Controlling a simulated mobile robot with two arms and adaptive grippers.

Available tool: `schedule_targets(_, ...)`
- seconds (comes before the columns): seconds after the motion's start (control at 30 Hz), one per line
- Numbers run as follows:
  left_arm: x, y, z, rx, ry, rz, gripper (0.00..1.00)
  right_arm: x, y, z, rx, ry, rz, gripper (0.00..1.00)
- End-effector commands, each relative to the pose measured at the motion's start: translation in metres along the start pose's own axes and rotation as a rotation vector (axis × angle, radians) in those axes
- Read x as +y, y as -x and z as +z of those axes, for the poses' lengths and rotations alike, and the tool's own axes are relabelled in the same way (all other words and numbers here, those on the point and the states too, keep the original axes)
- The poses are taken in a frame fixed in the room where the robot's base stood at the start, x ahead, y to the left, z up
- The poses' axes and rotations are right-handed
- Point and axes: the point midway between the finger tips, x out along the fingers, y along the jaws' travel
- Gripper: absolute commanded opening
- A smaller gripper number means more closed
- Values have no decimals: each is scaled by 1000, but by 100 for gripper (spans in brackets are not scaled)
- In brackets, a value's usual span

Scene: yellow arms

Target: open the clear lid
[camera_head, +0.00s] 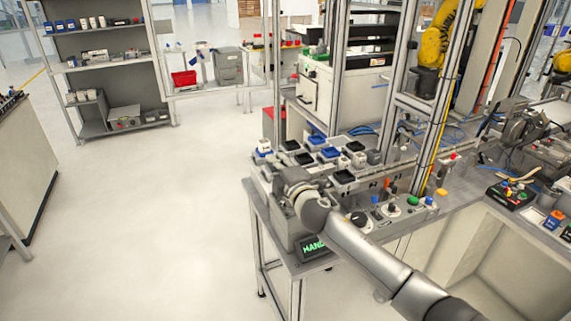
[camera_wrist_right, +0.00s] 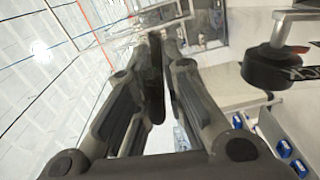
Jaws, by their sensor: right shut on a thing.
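My right arm comes in from the lower right of the head view, and its wrist and gripper (camera_head: 291,182) are over the left end of the workbench. In the right wrist view my right gripper (camera_wrist_right: 155,60) is shut on a narrow dark bar (camera_wrist_right: 154,85) standing between its fingers. I cannot tell from the frames whether this bar belongs to the clear lid. No clear pane stands out in either view; the arm hides part of the bench end. My left gripper is not in view.
The workbench (camera_head: 253,192) carries several black and blue trays behind my gripper. A box with a green-lit display (camera_head: 314,245) is below my wrist. Coloured knobs and buttons (camera_head: 390,208) are right of it. In the wrist view a round black knob (camera_wrist_right: 275,68) is close by. Floor at left is clear.

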Motion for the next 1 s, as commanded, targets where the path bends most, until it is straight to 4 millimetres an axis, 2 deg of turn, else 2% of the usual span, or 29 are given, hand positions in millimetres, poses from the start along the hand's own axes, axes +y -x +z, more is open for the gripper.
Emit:
schedule_targets(0.03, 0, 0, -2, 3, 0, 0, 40, 5, -1, -1, -1, 4, 8, 0)
schedule_targets(0.57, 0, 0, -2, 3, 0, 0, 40, 4, -1, -6, 3, 3, 8, 0)
schedule_targets(0.6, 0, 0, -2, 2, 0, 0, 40, 4, -1, -6, 3, 3, 8, 14)
schedule_targets(0.73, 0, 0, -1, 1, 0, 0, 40, 3, -1, -6, 4, 2, 7, 30)
schedule_targets(1.0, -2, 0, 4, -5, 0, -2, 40, 1, 0, -7, 4, -1, 3, 30)
